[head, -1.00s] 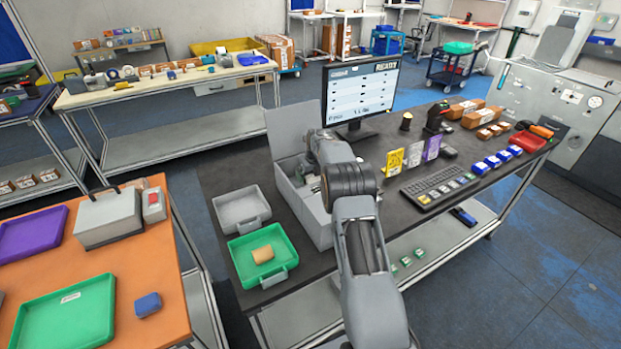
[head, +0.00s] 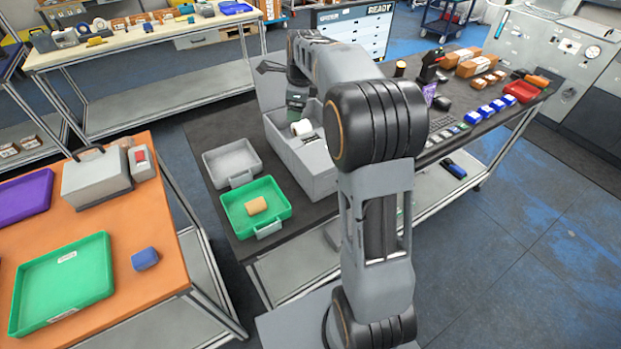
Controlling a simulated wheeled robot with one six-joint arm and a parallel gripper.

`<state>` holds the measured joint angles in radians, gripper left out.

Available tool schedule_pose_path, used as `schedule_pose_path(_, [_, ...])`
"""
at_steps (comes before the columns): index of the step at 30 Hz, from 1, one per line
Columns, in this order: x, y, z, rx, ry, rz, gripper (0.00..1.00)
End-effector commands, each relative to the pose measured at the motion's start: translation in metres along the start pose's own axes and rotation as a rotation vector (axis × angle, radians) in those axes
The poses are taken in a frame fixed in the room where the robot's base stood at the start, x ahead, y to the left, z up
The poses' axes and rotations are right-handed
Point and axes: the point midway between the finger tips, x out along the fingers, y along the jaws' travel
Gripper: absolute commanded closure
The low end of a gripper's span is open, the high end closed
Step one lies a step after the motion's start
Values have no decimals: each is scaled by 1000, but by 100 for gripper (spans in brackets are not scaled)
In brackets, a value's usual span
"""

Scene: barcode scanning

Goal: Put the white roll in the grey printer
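The grey printer (head: 312,172) stands on the dark bench with its lid (head: 268,90) raised at the back. The white roll (head: 301,127) shows inside the printer's open body, against its inner parts. Whether it is fully seated cannot be seen. My gripper (head: 292,80) is above the back of the printer, apart from the white roll. My own arm partly hides it and its fingers are too small and dark to read.
An empty grey tray (head: 232,175) and a green tray (head: 233,220) holding a tan roll (head: 256,206) lie left of the printer. The monitor (head: 352,25) stands behind my arm.

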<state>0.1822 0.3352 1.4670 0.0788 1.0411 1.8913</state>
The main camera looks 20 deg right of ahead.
Motion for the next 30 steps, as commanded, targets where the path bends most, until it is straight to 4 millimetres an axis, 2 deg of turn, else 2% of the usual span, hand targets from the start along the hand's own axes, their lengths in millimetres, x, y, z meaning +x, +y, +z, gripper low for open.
schedule_pose_path(1, [-21,26,1,-188,-2,-12,15])
schedule_pose_path(6, [-60,111,-9,-844,7,-38,15])
schedule_pose_path(12, [-73,198,-34,-1496,30,-62,15])
schedule_pose_path(15, [-71,230,-46,-1737,42,-69,15])
schedule_pose_path(18, [-67,253,-55,-1914,53,-73,15])
schedule_pose_path(21, [-63,266,-62,-2028,61,-75,15])
schedule_pose_path(30, [-60,276,-66,-2109,65,-75,15])
